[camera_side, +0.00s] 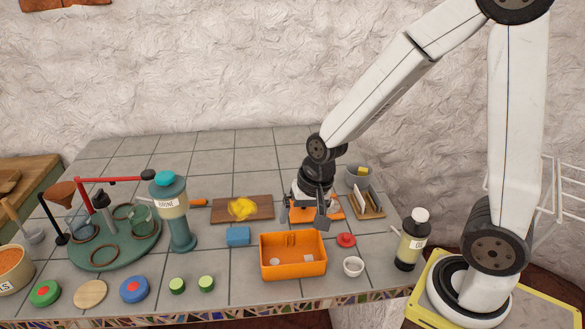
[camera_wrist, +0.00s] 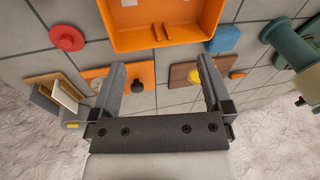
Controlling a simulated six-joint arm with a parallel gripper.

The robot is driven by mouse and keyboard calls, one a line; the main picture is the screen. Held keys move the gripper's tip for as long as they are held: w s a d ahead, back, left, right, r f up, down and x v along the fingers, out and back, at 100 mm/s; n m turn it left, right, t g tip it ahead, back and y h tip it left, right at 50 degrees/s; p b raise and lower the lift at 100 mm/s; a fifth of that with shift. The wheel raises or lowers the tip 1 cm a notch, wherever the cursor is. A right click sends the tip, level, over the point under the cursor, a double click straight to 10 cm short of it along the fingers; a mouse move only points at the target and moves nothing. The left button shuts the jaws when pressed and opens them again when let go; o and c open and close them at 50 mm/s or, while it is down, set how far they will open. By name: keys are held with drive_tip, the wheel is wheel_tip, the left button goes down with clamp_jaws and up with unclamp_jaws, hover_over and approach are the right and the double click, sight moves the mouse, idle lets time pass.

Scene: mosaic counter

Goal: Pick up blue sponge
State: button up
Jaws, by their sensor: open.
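The blue sponge (camera_side: 238,236) is a small block lying on the grey tiled counter, just left of the orange bin and in front of the wooden board. It also shows in the wrist view (camera_wrist: 223,39), at the upper right beside the orange bin. My gripper (camera_side: 305,218) is open and empty, above the counter behind the orange bin and to the right of the sponge. The sponge is apart from the fingers.
The orange bin (camera_side: 293,274) stands between front edge and gripper. A wooden board (camera_side: 222,211) holds a yellow item (camera_side: 242,208). A tall teal-based bottle (camera_side: 176,215) stands left of the sponge. A red disc (camera_side: 346,240) and white cup (camera_side: 353,266) lie right of the bin.

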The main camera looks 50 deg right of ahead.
drive_tip(key=w+a+f+m+y, duration=0.1)
drive_tip(key=w+m, duration=0.5)
drive_tip(key=m, duration=0.4)
drive_tip(key=m+y, duration=0.1)
drive_tip(key=m, duration=0.7)
approach(239, 232)
drive_tip(key=f, duration=0.2)
drive_tip(key=shift+a+m+t, duration=0.1)
drive_tip(key=shift+m+t, duration=0.2)
drive_tip(key=shift+m, duration=0.4)
drive_tip(key=shift+x, duration=1.35)
drive_tip(key=shift+a, duration=0.1)
drive_tip(key=shift+x, duration=2.5)
drive_tip(key=shift+a, duration=0.1)
drive_tip(key=c, duration=1.3)
